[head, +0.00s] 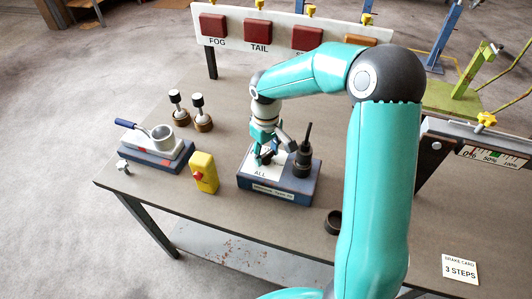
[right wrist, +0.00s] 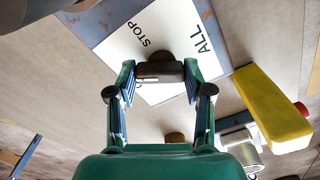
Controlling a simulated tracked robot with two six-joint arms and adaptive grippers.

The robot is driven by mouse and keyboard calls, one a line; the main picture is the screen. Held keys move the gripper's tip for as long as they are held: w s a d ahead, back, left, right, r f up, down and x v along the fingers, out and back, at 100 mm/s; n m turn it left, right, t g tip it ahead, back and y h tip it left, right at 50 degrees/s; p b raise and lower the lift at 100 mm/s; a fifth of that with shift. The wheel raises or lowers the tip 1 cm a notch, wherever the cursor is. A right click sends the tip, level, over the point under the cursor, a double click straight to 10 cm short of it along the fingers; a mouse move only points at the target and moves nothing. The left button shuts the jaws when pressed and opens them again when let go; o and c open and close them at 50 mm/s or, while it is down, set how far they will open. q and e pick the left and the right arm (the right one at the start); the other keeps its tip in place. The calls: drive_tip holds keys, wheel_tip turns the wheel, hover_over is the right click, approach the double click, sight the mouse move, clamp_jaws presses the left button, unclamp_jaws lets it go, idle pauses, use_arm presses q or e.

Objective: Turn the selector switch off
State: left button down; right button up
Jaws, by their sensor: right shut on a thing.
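The selector switch is a blue-grey box (head: 280,190) with a white top plate lettered ALL, standing on the table. In the right wrist view its white plate (right wrist: 172,30) shows the words STOP and ALL. The dark brown switch knob (right wrist: 160,72) sits between my right fingertips. My right gripper (head: 266,154) reaches down onto the box and is shut on the knob; it also shows in the right wrist view (right wrist: 158,82). A small pale mark shows on the knob, but I cannot tell which label it points to. My left gripper is not in view.
A black upright stick control (head: 303,158) stands on the box's right side. A yellow box with a red button (head: 203,173) is to its left. A sign board (head: 280,32) stands behind.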

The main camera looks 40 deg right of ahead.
sight(265, 154)
drive_tip(key=n, duration=0.6)
drive_tip(key=shift+w+r, duration=0.1)
idle(0.6)
drive_tip(key=o, duration=1.2)
drive_tip(key=shift+c, duration=0.2)
wheel_tip(265, 154, up, 12)
